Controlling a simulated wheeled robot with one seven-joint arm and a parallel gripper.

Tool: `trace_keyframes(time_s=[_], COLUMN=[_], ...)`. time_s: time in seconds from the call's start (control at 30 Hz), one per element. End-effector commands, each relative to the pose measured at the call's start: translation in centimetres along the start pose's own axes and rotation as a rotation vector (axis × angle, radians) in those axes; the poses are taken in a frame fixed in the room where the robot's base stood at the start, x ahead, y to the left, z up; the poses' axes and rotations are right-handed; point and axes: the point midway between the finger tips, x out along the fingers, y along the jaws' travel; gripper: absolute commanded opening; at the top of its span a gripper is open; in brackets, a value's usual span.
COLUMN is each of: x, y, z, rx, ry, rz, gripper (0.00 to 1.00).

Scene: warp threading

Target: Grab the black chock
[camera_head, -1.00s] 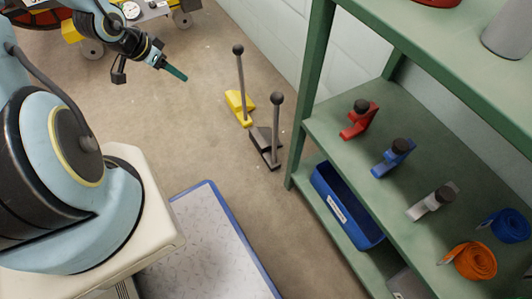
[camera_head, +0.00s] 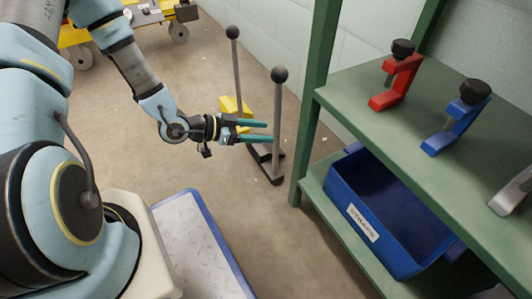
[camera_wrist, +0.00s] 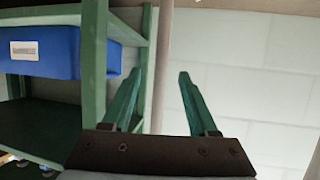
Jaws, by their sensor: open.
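The black chock has a dark base (camera_head: 266,166) on the floor and an upright grey handle (camera_head: 278,110) topped by a dark ball. My gripper (camera_head: 270,132) is open, its two green fingers pointing right, with the tips at the handle's left edge in the head view. In the wrist view the handle (camera_wrist: 162,50) stands between the spread fingers (camera_wrist: 161,75). I cannot tell whether it is inside the jaws or just beyond the tips. A yellow chock (camera_head: 232,104) with a similar handle stands just behind, partly hidden by my gripper.
A green shelf (camera_head: 345,85) stands close on the right, its front post (camera_head: 318,70) near the handle. It holds a red clamp (camera_head: 396,78), a blue clamp (camera_head: 456,118) and a blue bin (camera_head: 385,230) on the lower level. A white wall (camera_head: 280,30) lies behind. Floor in front is clear.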

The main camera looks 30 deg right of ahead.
Motion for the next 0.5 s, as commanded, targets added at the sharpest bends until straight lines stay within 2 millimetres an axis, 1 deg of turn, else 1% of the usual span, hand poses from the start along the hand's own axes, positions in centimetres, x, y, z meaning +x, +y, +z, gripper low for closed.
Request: trace_keyframes(time_s=[0.03, 0.1, 0.37, 0.5], x=[1.0, 2.0, 3.8, 5.7], y=[0.1, 0.0, -0.1, -0.1], z=[0.3, 0.3, 0.3, 0.4], rx=[0.002, 0.001, 0.001, 0.002], ry=[0.000, -0.002, -0.002, -0.002], rz=[0.002, 0.001, 0.000, 0.000], gripper=[0.59, 0.59, 0.59, 0.59])
